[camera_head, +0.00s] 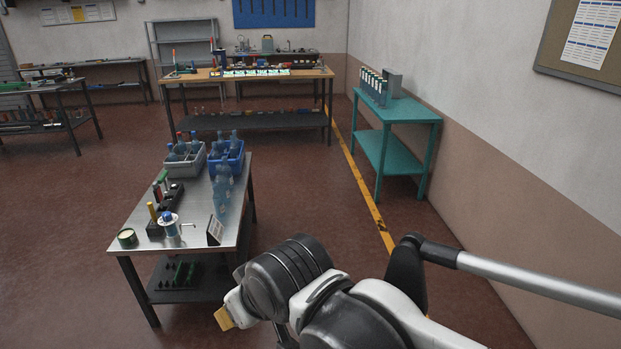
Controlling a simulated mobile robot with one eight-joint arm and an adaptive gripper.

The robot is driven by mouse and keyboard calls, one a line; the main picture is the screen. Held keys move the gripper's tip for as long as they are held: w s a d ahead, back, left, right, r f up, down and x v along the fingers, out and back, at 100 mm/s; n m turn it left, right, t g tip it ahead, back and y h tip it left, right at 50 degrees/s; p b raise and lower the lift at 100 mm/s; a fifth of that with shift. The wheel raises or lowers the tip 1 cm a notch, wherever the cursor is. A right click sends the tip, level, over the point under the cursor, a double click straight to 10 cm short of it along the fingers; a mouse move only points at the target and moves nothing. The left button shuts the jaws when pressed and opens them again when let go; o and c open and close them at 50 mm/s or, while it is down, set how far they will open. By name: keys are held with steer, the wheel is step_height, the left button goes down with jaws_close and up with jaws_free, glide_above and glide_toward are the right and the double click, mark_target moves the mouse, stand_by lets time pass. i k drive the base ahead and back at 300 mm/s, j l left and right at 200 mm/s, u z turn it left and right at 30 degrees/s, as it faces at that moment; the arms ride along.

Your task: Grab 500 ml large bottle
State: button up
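Several clear blue bottles (221,196) stand upright in a close group along the right side of the steel table (196,238). More bottles stand in a grey divided crate (185,164) and in a blue crate (227,161) at the table's far end. The bottles are too small here to tell which is the 500 ml large one. My arm reaches in from the lower right. A yellow tip (225,318) at its end, likely part of my gripper, is in front of the table, apart from the bottles. The fingers are mostly hidden.
A small sign (215,230), a round tin (127,238) and a blue-topped dispenser (169,224) stand on the steel table's near part. A teal table (408,113) stands by the right wall. A workbench (250,76) stands behind. Red floor (310,190) is clear between them.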

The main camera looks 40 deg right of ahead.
mark_target(223, 181)
steer(key=z, duration=0.6)
steer(key=i+l, duration=0.2)
steer(key=i, duration=0.25)
steer(key=i+l, duration=0.25)
steer(key=i, duration=0.2)
steer(key=i+l, duration=0.2)
steer(key=i, duration=0.25)
steer(key=i+l, duration=0.25)
steer(key=i, duration=0.2)
steer(key=i+l, duration=0.2)
steer(key=i, duration=0.25)
